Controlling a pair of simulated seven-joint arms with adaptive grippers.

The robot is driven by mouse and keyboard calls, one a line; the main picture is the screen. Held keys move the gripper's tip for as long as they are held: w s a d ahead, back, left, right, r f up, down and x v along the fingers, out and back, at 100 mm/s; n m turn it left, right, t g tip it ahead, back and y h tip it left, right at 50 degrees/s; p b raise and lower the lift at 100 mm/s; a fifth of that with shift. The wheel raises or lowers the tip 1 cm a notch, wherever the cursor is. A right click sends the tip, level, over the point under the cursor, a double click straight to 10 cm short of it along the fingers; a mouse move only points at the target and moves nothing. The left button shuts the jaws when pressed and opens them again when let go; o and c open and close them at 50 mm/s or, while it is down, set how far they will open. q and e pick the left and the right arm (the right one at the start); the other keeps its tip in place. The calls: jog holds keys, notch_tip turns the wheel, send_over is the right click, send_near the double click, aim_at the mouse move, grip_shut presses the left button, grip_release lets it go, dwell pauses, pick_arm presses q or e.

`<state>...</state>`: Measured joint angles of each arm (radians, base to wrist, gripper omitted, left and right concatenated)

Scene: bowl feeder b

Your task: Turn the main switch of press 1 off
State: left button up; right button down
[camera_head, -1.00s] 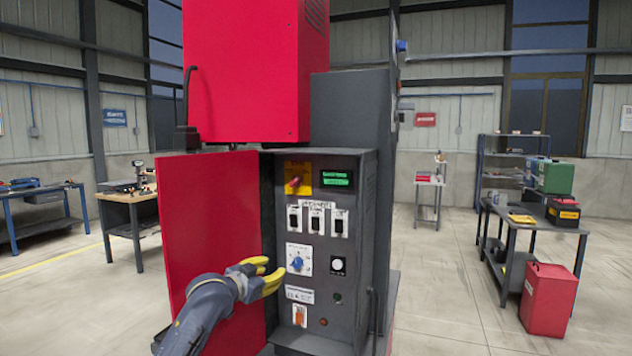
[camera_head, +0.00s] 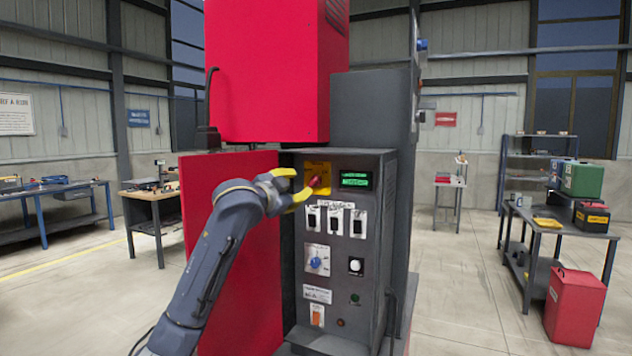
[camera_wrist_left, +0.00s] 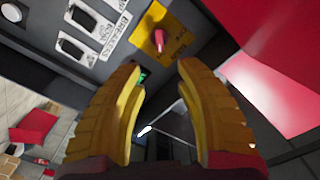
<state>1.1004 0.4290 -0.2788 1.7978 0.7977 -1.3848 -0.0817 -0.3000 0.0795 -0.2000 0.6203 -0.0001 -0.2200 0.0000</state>
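The main switch is a red rotary handle (camera_head: 315,181) on a yellow plate (camera_head: 321,167) at the top left of the grey control panel (camera_head: 372,199). In the left wrist view the red handle (camera_wrist_left: 159,41) and yellow plate (camera_wrist_left: 172,31) show beyond the fingertips. My left gripper (camera_head: 293,184) is open, with its yellow fingers just left of the handle. In the left wrist view the fingers (camera_wrist_left: 158,68) are spread with nothing between them, and the handle is apart from them. My right gripper is not in view.
The open red cabinet door (camera_head: 262,270) stands left of the panel, behind my left arm.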

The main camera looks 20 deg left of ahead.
aim_at(314, 179)
pick_arm(q)
jog(key=w, duration=0.4)
jog(key=w+d, duration=0.1)
jog(key=w, duration=0.3)
jog(key=w+d, duration=0.1)
jog(key=w, duration=0.3)
jog(key=shift+w, duration=0.15)
jog(key=shift+o, duration=0.3)
grip_shut()
